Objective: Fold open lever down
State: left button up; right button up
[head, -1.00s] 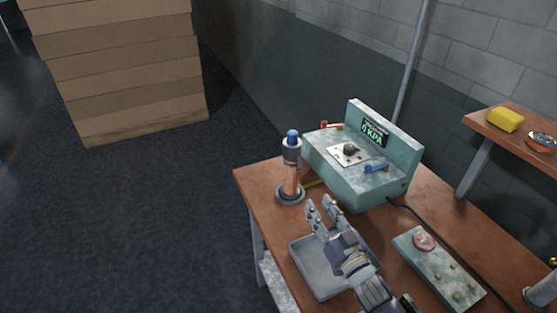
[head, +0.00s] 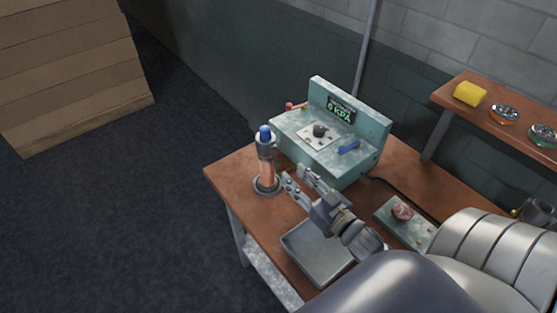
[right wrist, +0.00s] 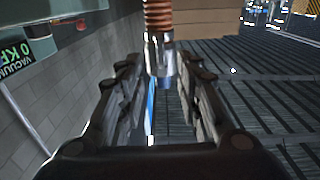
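The pump box (head: 325,150) is pale green, with a dark knob (head: 319,130) on its top and a display (head: 341,108) reading 0 KPA. A red lever (head: 290,106) sticks out at its back left, and a blue lever (head: 348,146) lies on its right side. A tube with a blue cap (head: 265,131) and amber body (head: 266,173) stands upright at its left. My right gripper (head: 292,172) is open just right of the tube's lower part. In the right wrist view the tube (right wrist: 160,45) appears between or just beyond the open fingers. My left gripper is not in view.
A grey tray (head: 318,258) sits below my right gripper. A green panel (head: 390,215) lies to the right, partly behind my arm. A shelf (head: 470,115) holds a yellow block (head: 470,94) and small dishes. Stacked boards (head: 70,75) stand back left.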

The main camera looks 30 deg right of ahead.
aim_at(276, 160)
jog(key=w, duration=0.2)
jog(key=w+p, duration=0.1)
jog(key=w, duration=0.3)
jog(key=shift+a, duration=0.25)
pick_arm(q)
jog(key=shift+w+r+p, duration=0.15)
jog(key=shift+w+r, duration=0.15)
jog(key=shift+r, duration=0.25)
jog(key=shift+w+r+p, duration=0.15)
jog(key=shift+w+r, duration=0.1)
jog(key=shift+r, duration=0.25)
pick_arm(e)
jog(key=shift+w+f, duration=0.1)
jog(key=shift+w, duration=0.5)
jog(key=shift+c, duration=0.2)
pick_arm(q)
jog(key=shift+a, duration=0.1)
pick_arm(e)
grip_shut()
